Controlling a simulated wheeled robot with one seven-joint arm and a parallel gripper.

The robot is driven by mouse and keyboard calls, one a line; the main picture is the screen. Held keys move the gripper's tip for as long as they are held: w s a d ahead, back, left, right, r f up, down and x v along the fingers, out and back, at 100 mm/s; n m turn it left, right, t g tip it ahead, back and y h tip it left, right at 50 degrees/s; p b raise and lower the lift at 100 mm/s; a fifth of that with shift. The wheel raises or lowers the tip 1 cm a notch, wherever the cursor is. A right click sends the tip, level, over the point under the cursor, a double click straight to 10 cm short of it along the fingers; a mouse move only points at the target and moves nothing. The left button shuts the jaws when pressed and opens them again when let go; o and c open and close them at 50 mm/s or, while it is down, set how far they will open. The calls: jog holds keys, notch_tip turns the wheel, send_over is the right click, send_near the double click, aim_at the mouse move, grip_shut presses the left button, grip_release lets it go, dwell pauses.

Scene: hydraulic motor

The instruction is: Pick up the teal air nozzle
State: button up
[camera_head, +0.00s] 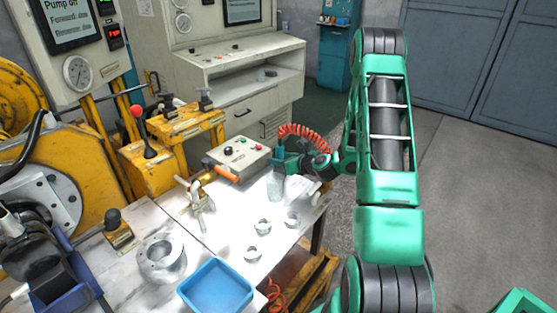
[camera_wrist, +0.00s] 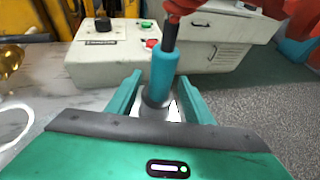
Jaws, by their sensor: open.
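The teal air nozzle (camera_wrist: 164,72) stands upright in the wrist view, between the two fingers of my gripper (camera_wrist: 160,88). The fingers are open, one on each side of it, and I cannot tell whether either touches it. Its dark upper end meets a red hose. Its lower end is partly hidden behind my gripper body. In the head view the teal nozzle (camera_head: 280,151) shows small above a greyish clear holder or bottle (camera_head: 276,188), beside my gripper (camera_head: 292,165).
A coiled orange-red hose (camera_head: 305,131) arches over my gripper. A control box (camera_head: 239,157) with buttons stands just behind. Floor to the right is open.

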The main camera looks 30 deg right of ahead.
aim_at(279, 139)
jog(key=shift+w+f, duration=0.2)
jog(key=shift+w, duration=0.25)
grip_shut()
jog(key=shift+r, duration=0.15)
jog(key=shift+r, duration=4.9)
jog(key=shift+a, duration=0.1)
